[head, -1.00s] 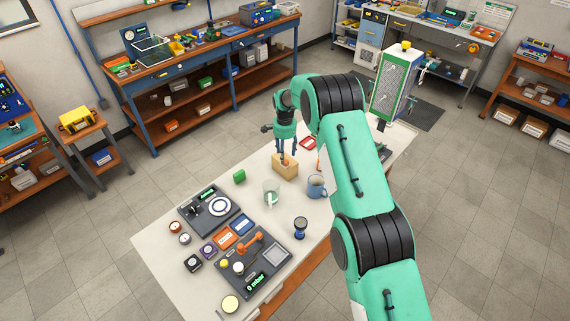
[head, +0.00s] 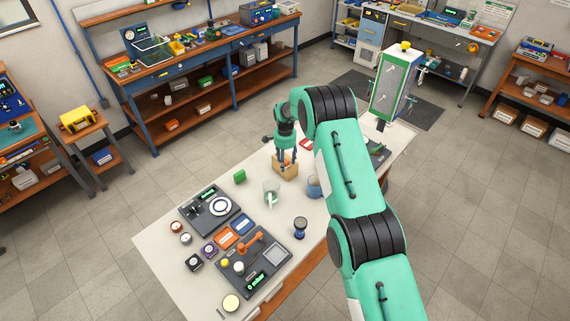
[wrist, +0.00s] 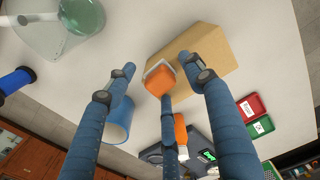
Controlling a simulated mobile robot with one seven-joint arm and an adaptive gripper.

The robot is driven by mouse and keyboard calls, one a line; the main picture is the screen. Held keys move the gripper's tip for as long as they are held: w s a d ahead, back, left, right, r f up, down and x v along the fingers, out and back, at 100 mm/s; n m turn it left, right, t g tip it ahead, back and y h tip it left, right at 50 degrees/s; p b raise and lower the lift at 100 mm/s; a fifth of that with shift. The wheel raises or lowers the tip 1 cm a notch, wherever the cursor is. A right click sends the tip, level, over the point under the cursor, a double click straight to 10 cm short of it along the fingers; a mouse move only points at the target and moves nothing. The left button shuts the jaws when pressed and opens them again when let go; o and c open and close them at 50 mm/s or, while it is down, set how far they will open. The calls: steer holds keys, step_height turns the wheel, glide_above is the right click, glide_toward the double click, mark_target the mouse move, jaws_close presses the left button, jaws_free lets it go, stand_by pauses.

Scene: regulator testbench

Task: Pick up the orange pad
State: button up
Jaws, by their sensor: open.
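A small orange block-like piece with a pale rim (wrist: 160,80) sits against the tan block (wrist: 205,58) in the wrist view. My gripper (wrist: 161,76) is open, with blue fingers spread on both sides of this piece and a third finger below it. No contact is clear. In the head view my gripper (head: 285,164) is over the tan block (head: 284,172) on the white bench, and its fingers mostly hide the orange piece. A flat orange square (head: 226,239) lies beside a blue one (head: 241,224) at the bench's near left; which one is the pad, I cannot tell.
A blue mug (head: 313,186) stands close right of the tan block, partly behind my arm. A glass flask (head: 271,192) and a dark blue spool (head: 300,227) stand nearer. Red and green cases (wrist: 254,118) lie beyond the block.

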stand_by(0.4)
steer(key=c, duration=1.1)
steer(key=shift+o, duration=0.2)
steer(key=shift+r, duration=0.15)
steer(key=shift+r+b, duration=0.55)
steer(key=shift+r, duration=0.9)
steer(key=shift+s+r, duration=0.2)
steer(key=shift+s, duration=0.05)
steer(key=s+d+r+b, duration=0.1)
steer(key=s+d+b, duration=0.1)
steer(key=s, duration=1.3)
steer(key=shift+d+r+b, duration=0.25)
steer(key=shift+d+b, duration=0.05)
steer(key=shift+d, duration=0.3)
steer(key=shift+s, duration=0.1)
